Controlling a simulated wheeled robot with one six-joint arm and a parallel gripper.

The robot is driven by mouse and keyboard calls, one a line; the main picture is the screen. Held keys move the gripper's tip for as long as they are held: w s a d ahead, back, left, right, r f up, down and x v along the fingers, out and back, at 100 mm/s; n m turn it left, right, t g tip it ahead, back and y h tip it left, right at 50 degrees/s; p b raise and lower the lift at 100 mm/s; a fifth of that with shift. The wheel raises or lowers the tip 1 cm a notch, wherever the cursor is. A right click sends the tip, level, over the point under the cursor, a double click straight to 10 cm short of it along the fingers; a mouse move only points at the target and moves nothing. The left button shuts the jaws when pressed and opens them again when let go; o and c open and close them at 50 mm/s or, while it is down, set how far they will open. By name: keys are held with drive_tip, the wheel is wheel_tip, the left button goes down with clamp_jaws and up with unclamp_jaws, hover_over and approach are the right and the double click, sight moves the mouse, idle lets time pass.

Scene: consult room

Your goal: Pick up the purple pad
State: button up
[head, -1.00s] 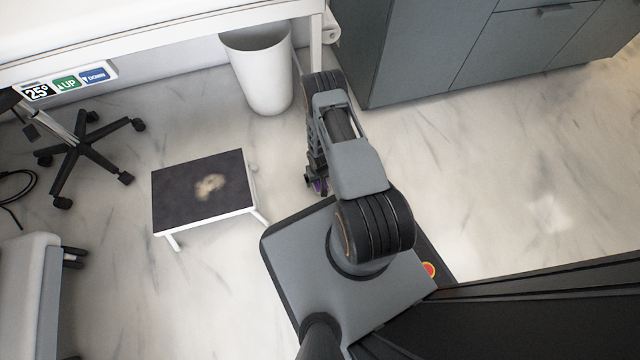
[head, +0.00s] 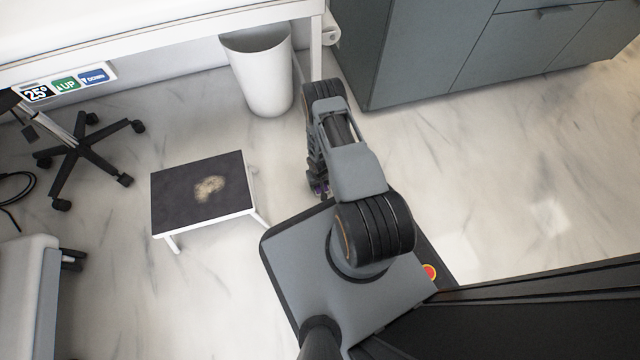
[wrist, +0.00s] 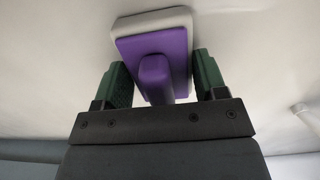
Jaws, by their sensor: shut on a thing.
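The purple pad (wrist: 176,47) is a purple block with a raised purple grip and a pale grey layer at its far side, seen in the wrist view. My gripper (wrist: 158,68) has its dark green fingers on either side of the raised grip and is shut on the pad. In the head view, my gripper (head: 319,186) hangs low beside my base, and only a trace of purple shows there. The arm hides most of the pad in that view.
A small white step stool (head: 202,221) with a dark top stands left of my gripper. A white bin (head: 262,75) is behind, near a grey cabinet (head: 415,50). A black wheeled chair base (head: 90,150) is at far left. Floor at right is clear.

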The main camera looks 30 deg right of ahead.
drive_tip(key=shift+c, duration=0.4)
wheel_tip(320, 180, up, 10)
drive_tip(key=p, duration=0.6)
